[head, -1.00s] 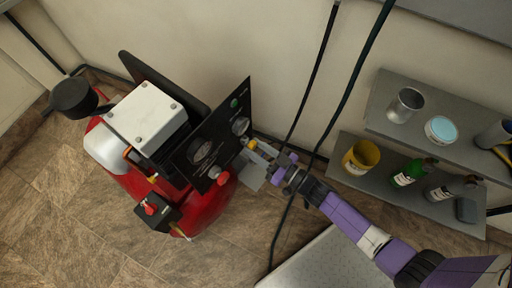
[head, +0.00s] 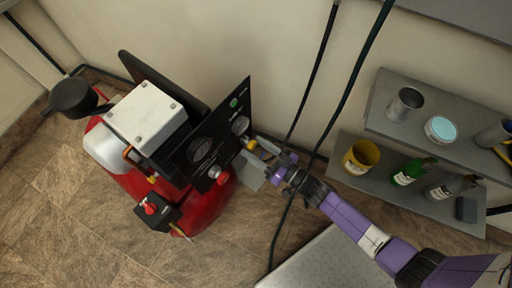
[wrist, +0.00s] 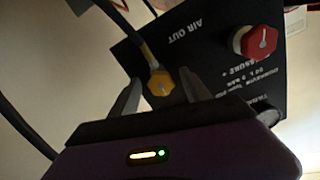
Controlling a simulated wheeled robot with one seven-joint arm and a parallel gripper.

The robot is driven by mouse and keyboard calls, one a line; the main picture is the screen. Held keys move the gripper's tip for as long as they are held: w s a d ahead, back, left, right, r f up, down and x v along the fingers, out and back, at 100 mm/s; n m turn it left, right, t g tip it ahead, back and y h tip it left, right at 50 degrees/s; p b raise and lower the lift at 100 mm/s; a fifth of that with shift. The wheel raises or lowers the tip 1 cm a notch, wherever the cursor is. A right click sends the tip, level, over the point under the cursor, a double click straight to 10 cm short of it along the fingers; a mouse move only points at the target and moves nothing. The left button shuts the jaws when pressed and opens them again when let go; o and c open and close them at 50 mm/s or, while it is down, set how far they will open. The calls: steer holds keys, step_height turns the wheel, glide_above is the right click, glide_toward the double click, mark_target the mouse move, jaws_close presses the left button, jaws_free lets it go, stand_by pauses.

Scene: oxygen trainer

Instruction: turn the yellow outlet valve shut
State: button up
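The yellow outlet valve (wrist: 160,83) is a small hexagonal knob with a pale mark, under the "AIR OUT" label on the black panel (wrist: 215,75) in the wrist view. In the head view the yellow valve (head: 251,144) shows small at the panel's right edge. My gripper (wrist: 158,78) is open, with one grey finger on each side of the knob in the picture. I see gaps between the knob and both fingers; whether the fingertips reach its depth is unclear. In the head view my gripper (head: 265,151) is just right of the valve.
A red knob (wrist: 258,42) sits on the same panel. The panel belongs to a red-tanked compressor (head: 195,208). Dark hoses (head: 318,85) hang behind my arm. A shelf (head: 425,198) with a yellow cup, bottles and cans stands at the right.

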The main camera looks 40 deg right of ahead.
steer(key=v, duration=0.7)
steer(key=shift+s, duration=0.35)
steer(key=shift+d, duration=0.1)
steer(key=s+a+r+h+p, duration=0.1)
steer(key=s+r+h+p, duration=0.1)
steer(key=s+r, duration=0.4)
steer(key=s+a+r+g+h+p, duration=0.1)
steer(key=s+r, duration=0.5)
steer(key=r, duration=0.9)
steer(key=s+a+r+g+h+p, duration=0.1)
steer(key=s+r+p, duration=0.3)
steer(key=r, duration=0.6)
steer(key=s+h, duration=0.1)
steer(key=s, duration=0.1)
steer(key=shift+s+a+r+h, duration=0.25)
steer(key=shift+s+h, duration=0.05)
steer(key=shift+s, duration=0.1)
